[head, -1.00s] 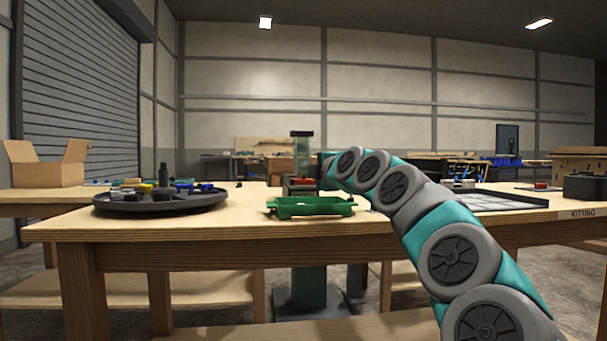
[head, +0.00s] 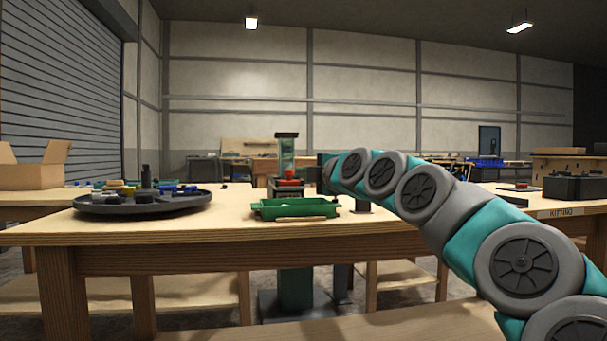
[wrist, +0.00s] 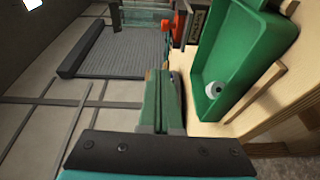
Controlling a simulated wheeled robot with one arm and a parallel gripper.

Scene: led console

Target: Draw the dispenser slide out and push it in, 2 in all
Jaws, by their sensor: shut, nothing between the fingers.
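The dispenser stands on the table with a clear green-tinted column (head: 287,152) and a dark cap. A red part (head: 290,181) shows at its lower front; I cannot tell how far the slide is out. In the wrist view the red part (wrist: 168,27) and clear column (wrist: 145,14) are at the top, beyond the fingertips. My gripper (wrist: 160,76) is shut and empty, apart from the dispenser.
A round black tray (head: 140,208) with several small parts is at the table's left. A cardboard box (head: 40,175) stands farther left. A dark box (head: 575,188) is at the right. Bare tabletop lies between the black and green trays.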

